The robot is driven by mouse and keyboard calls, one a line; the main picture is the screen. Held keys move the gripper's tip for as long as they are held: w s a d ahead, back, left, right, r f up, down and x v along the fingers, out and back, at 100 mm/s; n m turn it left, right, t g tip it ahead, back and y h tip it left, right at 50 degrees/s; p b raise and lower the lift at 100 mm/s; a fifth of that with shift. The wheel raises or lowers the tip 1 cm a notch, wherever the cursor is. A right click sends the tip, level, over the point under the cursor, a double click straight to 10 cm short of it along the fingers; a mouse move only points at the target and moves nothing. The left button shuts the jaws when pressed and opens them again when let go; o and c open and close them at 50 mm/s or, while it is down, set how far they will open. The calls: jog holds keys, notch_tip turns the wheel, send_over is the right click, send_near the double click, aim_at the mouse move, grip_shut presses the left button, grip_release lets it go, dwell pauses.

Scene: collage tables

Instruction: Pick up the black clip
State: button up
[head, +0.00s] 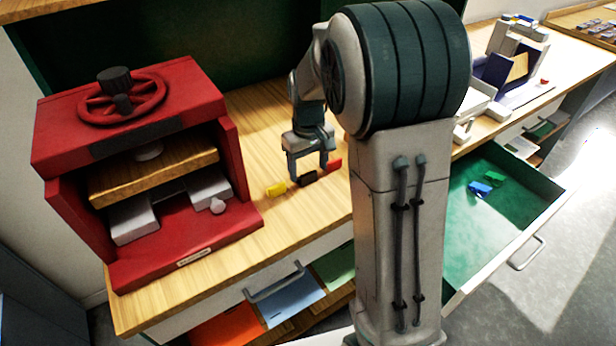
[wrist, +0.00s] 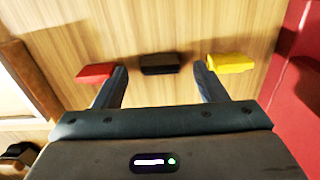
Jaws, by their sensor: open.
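The black clip (wrist: 160,64) lies on the wooden table, centred between my gripper's two fingers in the wrist view. It also shows in the head view (head: 307,179), just below the fingertips. My gripper (head: 309,172) is open and empty, pointing down over the clip. In the wrist view my gripper (wrist: 160,80) has one finger on each side of the clip, with a gap to each. How far the fingertips are above the table I cannot tell.
A red clip (wrist: 96,72) and a yellow clip (wrist: 230,63) lie on either side, close to my fingers. A red press (head: 130,160) stands to the left. An open green drawer (head: 510,205) holds blue and green clips. Wooden table (head: 255,110) behind is clear.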

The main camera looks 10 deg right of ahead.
jog(key=shift+f, duration=1.35)
jog(key=c, duration=1)
jog(key=shift+c, duration=0.2)
jog(key=shift+r, duration=0.15)
